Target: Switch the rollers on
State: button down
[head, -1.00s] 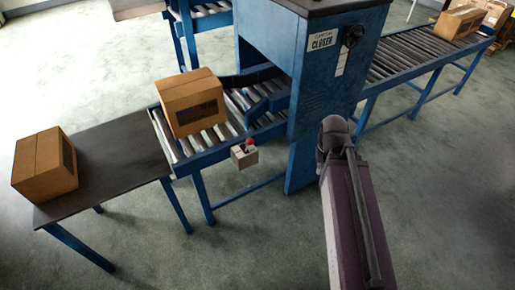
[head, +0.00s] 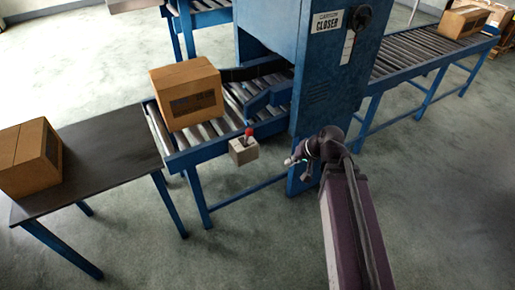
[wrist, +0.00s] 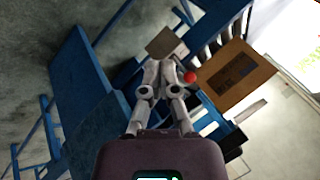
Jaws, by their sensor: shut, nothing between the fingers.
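A carton (head: 186,93) sits on the rollers, another (head: 30,158) on the dark table (head: 112,153) at left. A blue machine cabinet (head: 345,85) stands behind my arm. A far conveyor (head: 410,50) carries a third carton (head: 464,21). The floor in front is clear.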

jog(key=w+a+f+m+t+y+b, duration=0.3)
jog(key=w+f+m+t+y+b, duration=0.5)
jog(key=b, duration=2.2)
jog(key=w+f+t, duration=0.3)
jog(key=f, duration=0.1)
jog(key=shift+a+f+m, duration=0.2)
jog(key=shift+f+m, duration=0.1)
jog(key=shift+w+a, duration=0.1)
jog(key=p+x, duration=0.2)
jog(key=x, duration=1.1)
jog(key=shift+w+a+r+p, duration=0.2)
jog(key=shift+w+r+p, duration=0.1)
jog(key=shift+r+p, duration=0.05)
